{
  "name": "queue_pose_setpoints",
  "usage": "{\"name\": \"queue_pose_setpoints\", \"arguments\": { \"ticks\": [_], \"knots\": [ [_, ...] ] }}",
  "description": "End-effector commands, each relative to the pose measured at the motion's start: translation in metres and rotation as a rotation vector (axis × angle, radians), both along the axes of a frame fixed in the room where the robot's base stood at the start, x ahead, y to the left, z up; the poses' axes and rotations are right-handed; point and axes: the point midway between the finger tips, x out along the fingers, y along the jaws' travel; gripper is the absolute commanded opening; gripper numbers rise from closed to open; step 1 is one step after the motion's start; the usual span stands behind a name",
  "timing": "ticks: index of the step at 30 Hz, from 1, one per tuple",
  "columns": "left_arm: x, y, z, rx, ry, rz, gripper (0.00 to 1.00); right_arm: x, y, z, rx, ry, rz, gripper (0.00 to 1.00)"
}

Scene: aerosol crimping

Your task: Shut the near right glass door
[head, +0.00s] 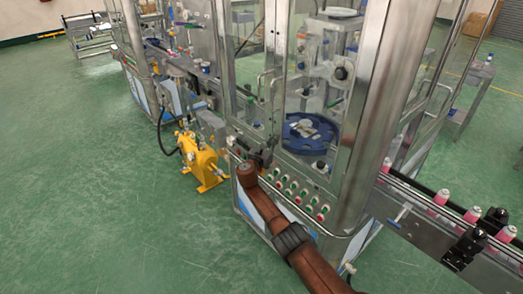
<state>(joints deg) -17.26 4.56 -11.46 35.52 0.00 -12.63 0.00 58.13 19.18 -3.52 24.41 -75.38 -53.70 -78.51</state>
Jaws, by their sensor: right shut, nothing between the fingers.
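The near right glass door (318,68) is a tall clear panel in a steel frame on the front of the machine. A bar handle (272,108) runs up its left edge. The door looks in line with the machine front or close to it; I cannot tell whether a small gap is left. My right arm reaches in from the bottom. Its dark gripper (262,158) is shut and empty, at the lower left corner of the door, just above the button panel. I cannot tell whether it touches the frame. My left gripper is not in view.
A row of push buttons (295,197) lies below the door. A blue star wheel (308,130) shows behind the glass. A yellow pump (200,160) stands on the floor at left. A conveyor (425,205) with pink cans runs out right. Green floor is clear at lower left.

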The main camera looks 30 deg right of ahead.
Motion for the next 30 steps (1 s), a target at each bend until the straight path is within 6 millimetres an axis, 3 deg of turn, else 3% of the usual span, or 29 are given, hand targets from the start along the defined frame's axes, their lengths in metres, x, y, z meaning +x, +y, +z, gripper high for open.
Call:
{"name": "queue_pose_setpoints", "arguments": {
  "ticks": [9,21,26,30],
  "knots": [
    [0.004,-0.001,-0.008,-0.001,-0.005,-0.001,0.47,0.004,-0.013,0.001,0.000,-0.001,0.000,0.00],
    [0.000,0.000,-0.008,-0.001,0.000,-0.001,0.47,0.003,-0.015,0.005,-0.002,-0.005,-0.002,0.00],
    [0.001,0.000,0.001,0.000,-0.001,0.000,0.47,0.001,-0.003,0.007,-0.002,-0.004,0.000,0.00],
    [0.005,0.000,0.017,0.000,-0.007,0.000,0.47,-0.003,0.023,0.008,-0.002,-0.001,0.004,0.00]
  ]
}}
